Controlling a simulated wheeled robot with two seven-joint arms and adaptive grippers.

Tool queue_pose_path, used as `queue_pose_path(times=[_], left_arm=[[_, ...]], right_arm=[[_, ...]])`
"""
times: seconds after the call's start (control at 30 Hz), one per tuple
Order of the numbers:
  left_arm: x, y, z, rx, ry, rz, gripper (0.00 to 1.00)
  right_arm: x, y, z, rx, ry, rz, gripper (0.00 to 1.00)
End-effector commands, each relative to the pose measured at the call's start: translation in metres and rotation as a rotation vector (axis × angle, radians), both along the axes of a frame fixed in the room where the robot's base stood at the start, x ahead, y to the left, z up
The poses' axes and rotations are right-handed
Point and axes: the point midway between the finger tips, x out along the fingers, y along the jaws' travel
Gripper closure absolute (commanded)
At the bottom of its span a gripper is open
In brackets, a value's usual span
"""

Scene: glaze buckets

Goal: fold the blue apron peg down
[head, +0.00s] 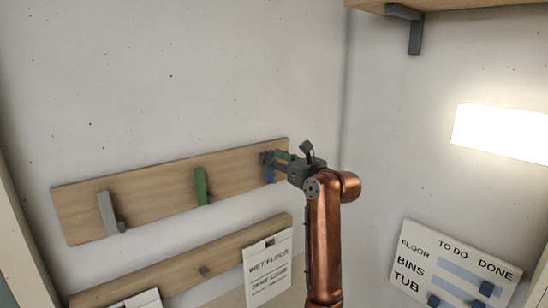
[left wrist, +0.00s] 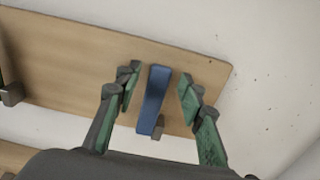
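The blue peg (head: 269,168) is at the right end of the upper wooden board (head: 150,198), partly hidden behind my left gripper (head: 279,161) in the head view. In the left wrist view the blue peg (left wrist: 154,98) is a long blue bar running up the board, with a small grey bracket near its lower end. My left gripper (left wrist: 158,92) is open, with one green-padded finger on each side of the peg and a gap to both. Whether the fingertips touch the board cannot be told. My right gripper is not in view.
A green peg (head: 201,186) and a grey peg (head: 107,212) are further left on the board. Below is a second board (head: 190,264) with a wet floor sign (head: 268,269). A to-do board (head: 455,268) is at the right; a bracketed shelf (head: 480,5) is above.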

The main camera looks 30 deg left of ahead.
Motion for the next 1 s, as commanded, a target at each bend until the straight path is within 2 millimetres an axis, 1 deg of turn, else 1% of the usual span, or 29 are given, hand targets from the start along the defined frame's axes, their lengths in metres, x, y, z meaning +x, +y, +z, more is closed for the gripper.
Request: queue_pose_path(times=[0.07, 0.6, 1.0], left_arm=[[0.0000, 0.0000, -0.0002, 0.000, 0.000, 0.000, 0.64], [-0.0001, -0.0005, 0.0001, 0.000, 0.000, 0.000, 1.00], [0.0000, -0.0007, 0.0003, 0.001, 0.000, -0.001, 1.00]], right_arm=[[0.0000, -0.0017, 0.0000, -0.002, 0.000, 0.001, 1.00], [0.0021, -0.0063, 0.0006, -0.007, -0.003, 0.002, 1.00], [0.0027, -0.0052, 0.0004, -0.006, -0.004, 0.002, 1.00]])
